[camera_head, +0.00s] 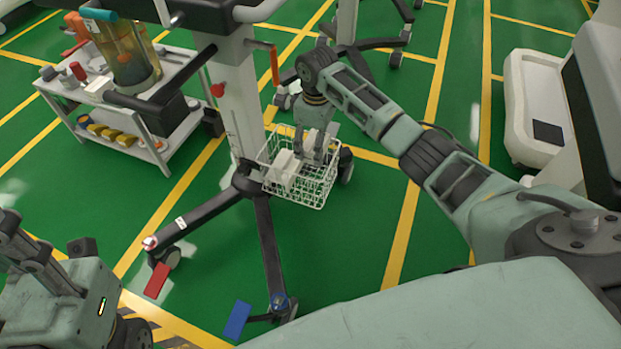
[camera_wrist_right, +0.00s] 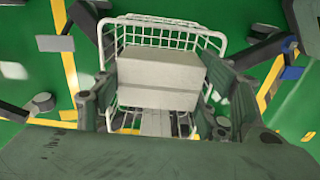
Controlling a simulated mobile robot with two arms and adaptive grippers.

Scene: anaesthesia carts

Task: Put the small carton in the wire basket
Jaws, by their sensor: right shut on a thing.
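The small carton (camera_wrist_right: 160,78) is a plain white box between the two fingers of my right gripper (camera_wrist_right: 165,95) in the right wrist view. The right gripper (camera_head: 311,150) reaches down at the white wire basket (camera_head: 318,192) in the head view and is shut on the carton. The basket's rim (camera_wrist_right: 172,22) shows around and beyond the carton in the wrist view. White box shapes show at the basket's left side in the head view; I cannot tell whether the carton touches the basket floor. My left gripper (camera_head: 28,245) is at the lower left, its fingers unclear.
The basket sits at a wheeled stand's grey column (camera_head: 236,100), with dark legs (camera_head: 205,217) spreading below. A white cart (camera_head: 128,105) with containers stands at the upper left. A red flat piece (camera_head: 157,280) and a blue one (camera_head: 237,320) lie low down. Green floor is open right of the basket.

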